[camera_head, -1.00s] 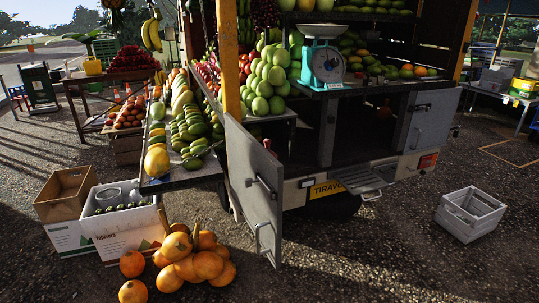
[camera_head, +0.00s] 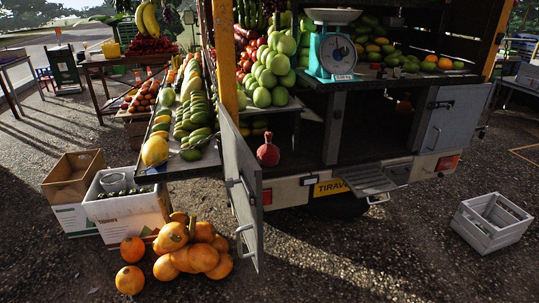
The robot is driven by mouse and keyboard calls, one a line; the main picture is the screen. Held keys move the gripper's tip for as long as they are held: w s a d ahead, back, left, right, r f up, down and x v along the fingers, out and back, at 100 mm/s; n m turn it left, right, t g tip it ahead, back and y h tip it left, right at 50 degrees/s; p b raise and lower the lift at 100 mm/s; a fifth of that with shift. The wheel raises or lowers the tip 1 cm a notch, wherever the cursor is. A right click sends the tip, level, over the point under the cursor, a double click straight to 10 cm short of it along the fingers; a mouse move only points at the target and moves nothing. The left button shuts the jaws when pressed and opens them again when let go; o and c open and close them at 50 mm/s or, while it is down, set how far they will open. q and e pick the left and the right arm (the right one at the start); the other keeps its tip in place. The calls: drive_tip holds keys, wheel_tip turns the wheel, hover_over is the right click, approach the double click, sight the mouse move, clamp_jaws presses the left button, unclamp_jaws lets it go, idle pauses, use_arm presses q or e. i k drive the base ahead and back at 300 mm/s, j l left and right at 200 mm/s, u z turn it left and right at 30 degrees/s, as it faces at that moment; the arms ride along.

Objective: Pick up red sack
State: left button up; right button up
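A small red sack (camera_head: 268,151) with a narrow tied neck stands upright on the rear edge of the truck's open lower compartment. It is just right of the open grey door (camera_head: 240,190) and below the green fruit pile. Neither of my grippers shows in the head view.
A cardboard box (camera_head: 70,178), a white box (camera_head: 128,205) and a pile of orange pumpkins (camera_head: 190,250) stand on the ground at the left. A grey crate (camera_head: 492,222) lies at the right. A scale (camera_head: 333,50) stands on the shelf.

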sight(268, 156)
drive_tip(key=i+l, duration=0.85)
drive_tip(key=i, duration=0.15)
